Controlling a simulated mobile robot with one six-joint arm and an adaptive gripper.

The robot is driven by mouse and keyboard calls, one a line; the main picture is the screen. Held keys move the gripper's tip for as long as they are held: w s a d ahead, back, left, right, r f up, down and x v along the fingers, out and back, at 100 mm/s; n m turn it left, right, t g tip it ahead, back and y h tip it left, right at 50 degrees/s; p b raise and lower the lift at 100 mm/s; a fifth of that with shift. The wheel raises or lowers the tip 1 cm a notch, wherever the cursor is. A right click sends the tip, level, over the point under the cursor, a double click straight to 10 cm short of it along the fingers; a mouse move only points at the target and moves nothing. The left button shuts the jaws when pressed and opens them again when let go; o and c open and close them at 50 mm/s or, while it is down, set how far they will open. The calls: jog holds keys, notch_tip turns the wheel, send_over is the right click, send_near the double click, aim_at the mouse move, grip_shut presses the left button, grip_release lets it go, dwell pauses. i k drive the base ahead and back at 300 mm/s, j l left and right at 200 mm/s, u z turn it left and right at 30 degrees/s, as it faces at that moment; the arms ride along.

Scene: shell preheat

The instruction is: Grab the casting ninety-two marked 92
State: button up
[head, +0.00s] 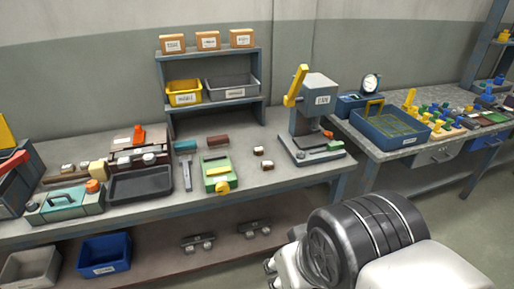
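No number 92 can be read on any part in the head view, so I cannot tell which one is the casting ninety-two. Two small brown-and-white parts lie apart on the bench right of the green fixture, a rear part (258,151) and a front part (267,166). Two dark metal parts with pale round ends sit on the lower shelf, a left one (197,241) and a right one (254,229). My arm fills the lower right; small metal ends show at its left edge, but I cannot make out my gripper's fingers or any held thing.
A green fixture (218,174) and a black tray (140,184) stand on the bench (290,178). A press with a yellow lever (316,100) stands to the right. A blue bin (104,254) is on the lower shelf. A second table holds a blue basket (391,141).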

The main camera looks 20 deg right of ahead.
aim_at(268, 165)
jog(key=z, duration=0.35)
jog(key=i+j+z, duration=0.1)
jog(key=i+z, duration=0.35)
jog(key=i+j+z, duration=0.65)
jog(key=i+z, duration=0.2)
jog(key=i+j, duration=0.15)
jog(key=j, duration=0.15)
